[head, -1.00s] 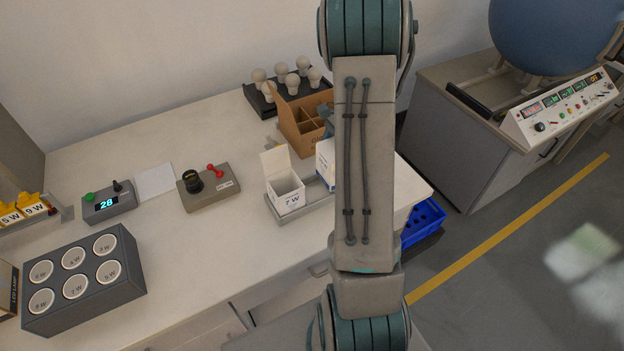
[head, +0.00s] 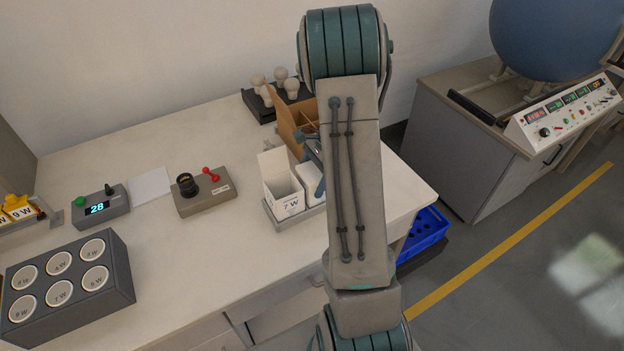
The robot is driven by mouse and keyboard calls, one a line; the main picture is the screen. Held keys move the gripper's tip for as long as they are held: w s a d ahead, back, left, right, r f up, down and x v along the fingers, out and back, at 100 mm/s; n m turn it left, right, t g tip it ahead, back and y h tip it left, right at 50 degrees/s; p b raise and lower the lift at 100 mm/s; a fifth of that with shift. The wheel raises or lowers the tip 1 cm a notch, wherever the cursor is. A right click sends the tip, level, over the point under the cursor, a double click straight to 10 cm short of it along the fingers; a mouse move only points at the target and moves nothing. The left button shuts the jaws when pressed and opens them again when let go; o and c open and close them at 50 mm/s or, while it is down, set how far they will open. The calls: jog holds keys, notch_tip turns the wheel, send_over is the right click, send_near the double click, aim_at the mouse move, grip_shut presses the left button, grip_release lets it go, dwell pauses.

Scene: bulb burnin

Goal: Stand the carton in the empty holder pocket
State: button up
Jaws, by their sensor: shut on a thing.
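A white carton (head: 308,176) stands upright at the right pocket of the grey holder (head: 273,215), partly hidden by my arm. I cannot tell whether its base is fully seated. An open white carton marked 7 W (head: 283,197) stands in the left pocket, its lid flap raised. My gripper (head: 319,172) shows only in part beside my arm link, at the top of the right carton and shut on it. Its fingertips are mostly hidden.
A brown divided box (head: 289,122) and a dark rack of bulbs (head: 258,106) stand behind the holder. A grey switch box with a red lever (head: 206,194) sits to its left. A blue crate (head: 425,232) is beside the table's right end.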

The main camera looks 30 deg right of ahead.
jog(key=o, duration=1)
